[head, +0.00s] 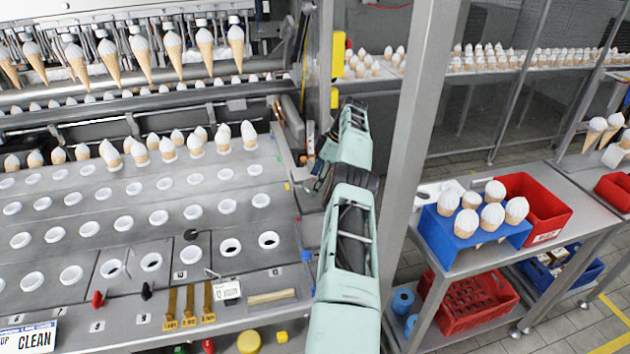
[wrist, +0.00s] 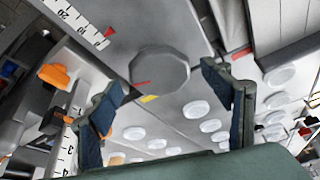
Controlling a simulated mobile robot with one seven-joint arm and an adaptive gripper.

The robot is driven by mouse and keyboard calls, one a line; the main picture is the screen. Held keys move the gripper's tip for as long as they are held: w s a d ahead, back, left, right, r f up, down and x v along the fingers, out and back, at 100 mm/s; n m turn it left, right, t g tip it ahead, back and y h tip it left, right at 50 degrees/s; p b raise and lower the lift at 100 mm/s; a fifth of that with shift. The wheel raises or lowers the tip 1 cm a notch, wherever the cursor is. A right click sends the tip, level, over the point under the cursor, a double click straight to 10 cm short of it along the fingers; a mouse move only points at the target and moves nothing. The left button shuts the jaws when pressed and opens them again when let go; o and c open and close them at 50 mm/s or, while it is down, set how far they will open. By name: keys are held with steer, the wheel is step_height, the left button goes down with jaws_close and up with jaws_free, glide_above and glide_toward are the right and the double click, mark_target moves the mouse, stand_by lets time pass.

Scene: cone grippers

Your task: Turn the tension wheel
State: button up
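The tension wheel appears to be the dark grey, many-sided knob (wrist: 160,74) on a grey plate in the wrist view. A red mark and a yellow mark lie at its lower left edge. My gripper (wrist: 163,82) is open, one finger to the left of the knob and one to the right in the picture. Neither finger visibly touches it, and the depth between them is hard to judge. In the head view my gripper (head: 322,180) is at the machine's right side, mostly behind my arm. I cannot make out the wheel there.
A ruler scale (wrist: 75,18) with a red pointer and an orange part (wrist: 54,76) lie left of the knob. A steel post (head: 415,120) stands close right of my arm. Hanging cones (head: 173,47) fill the machine's top.

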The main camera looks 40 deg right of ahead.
steer(key=shift+f+m+b, duration=0.2)
steer(key=shift+m+b, duration=0.2)
steer(key=shift+b, duration=1.3)
steer(key=shift+m+b, duration=0.3)
steer(key=shift+b, duration=0.55)
